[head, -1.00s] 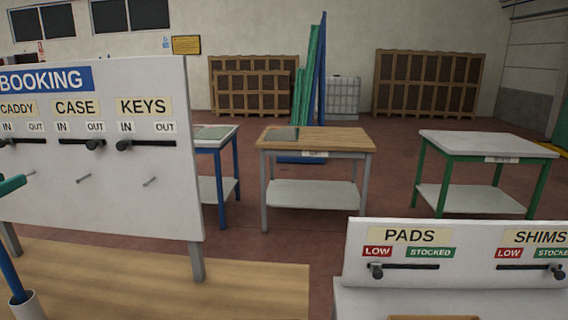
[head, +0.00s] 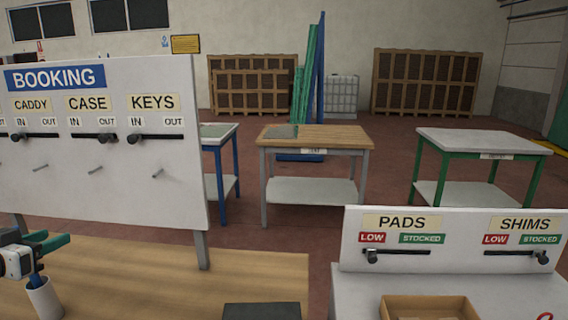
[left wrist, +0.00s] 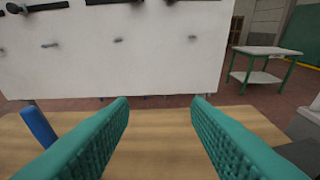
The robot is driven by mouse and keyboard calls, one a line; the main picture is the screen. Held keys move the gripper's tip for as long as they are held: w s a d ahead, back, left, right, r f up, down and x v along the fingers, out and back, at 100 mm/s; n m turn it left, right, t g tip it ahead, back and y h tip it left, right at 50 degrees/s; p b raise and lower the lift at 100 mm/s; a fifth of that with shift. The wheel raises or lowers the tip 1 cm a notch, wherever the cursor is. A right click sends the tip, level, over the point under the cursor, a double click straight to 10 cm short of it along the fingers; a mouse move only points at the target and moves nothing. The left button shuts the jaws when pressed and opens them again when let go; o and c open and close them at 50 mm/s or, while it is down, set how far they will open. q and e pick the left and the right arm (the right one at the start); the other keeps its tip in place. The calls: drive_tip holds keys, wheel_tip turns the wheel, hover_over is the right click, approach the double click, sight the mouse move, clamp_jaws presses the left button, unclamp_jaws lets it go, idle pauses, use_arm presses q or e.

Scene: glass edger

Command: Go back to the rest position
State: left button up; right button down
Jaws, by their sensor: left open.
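My left gripper (head: 62,242) shows at the left edge of the head view, over the wooden bench and close to a white cup. In the left wrist view its two teal fingers (left wrist: 160,135) are spread wide apart with nothing between them. They point over the bench top toward the lower part of the white booking board. My right gripper is in neither view.
The booking board (head: 110,140) with sliders and pegs stands on the wooden bench (head: 180,280). A white cup (head: 45,298) holds a blue item (left wrist: 38,126). A PADS and SHIMS board (head: 450,240) stands at right behind an open box (head: 430,306). Tables stand farther back.

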use_arm(q)
drive_tip(key=s+d+f+g, duration=0.35)
drive_tip(key=d+f, duration=0.25)
drive_tip(key=f, duration=0.6)
drive_tip(key=s+d+f+g, duration=0.2)
drive_tip(key=s+d+f, duration=0.3)
drive_tip(key=f, duration=0.6)
drive_tip(key=s+d+f+g+y, duration=0.1)
drive_tip(key=s+d+f+g, duration=0.2)
drive_tip(key=s+d+f, duration=0.5)
drive_tip(key=s+d+f+g, duration=0.25)
drive_tip(key=s+d, duration=0.35)
drive_tip(key=s, duration=0.5)
wheel_tip(320, 180, down, 28)
drive_tip(key=s+g, duration=0.2)
drive_tip(key=s, duration=0.1)
drive_tip(key=s+a+f+g, duration=0.1)
drive_tip(key=s+a+f, duration=0.2)
drive_tip(key=s+f, duration=1.1)
drive_tip(key=shift+s+m+y, duration=0.3)
drive_tip(key=shift+s+m, duration=0.1)
drive_tip(key=shift+s, duration=0.35)
